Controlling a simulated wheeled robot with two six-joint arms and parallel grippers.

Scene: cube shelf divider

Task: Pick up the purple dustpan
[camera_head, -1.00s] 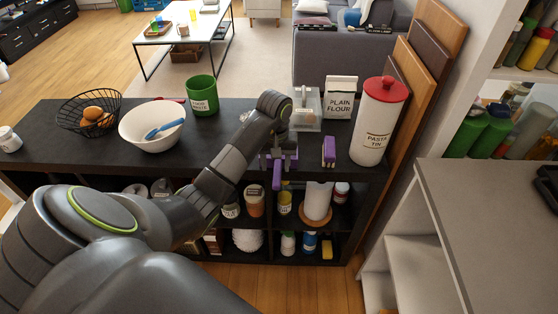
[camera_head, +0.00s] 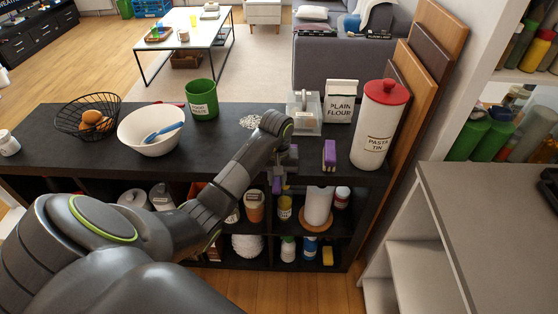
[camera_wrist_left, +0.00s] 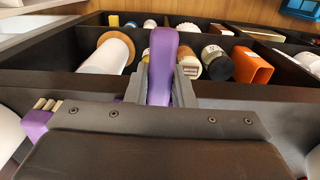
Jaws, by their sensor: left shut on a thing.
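The purple dustpan (camera_head: 277,186) is at the front edge of the dark shelf unit's top, mostly hidden by my left arm in the head view. My left gripper (camera_head: 284,168) is shut on it. In the left wrist view its purple handle (camera_wrist_left: 161,65) stands between the two grey fingers of my left gripper (camera_wrist_left: 163,88) and points out past the shelf's front. I cannot tell whether the pan touches the shelf top. My right gripper is not in view.
A purple brush (camera_head: 329,154) stands close on the right. A pale speckled patch (camera_head: 250,121) lies left. A white bowl (camera_head: 152,128) stands further left.

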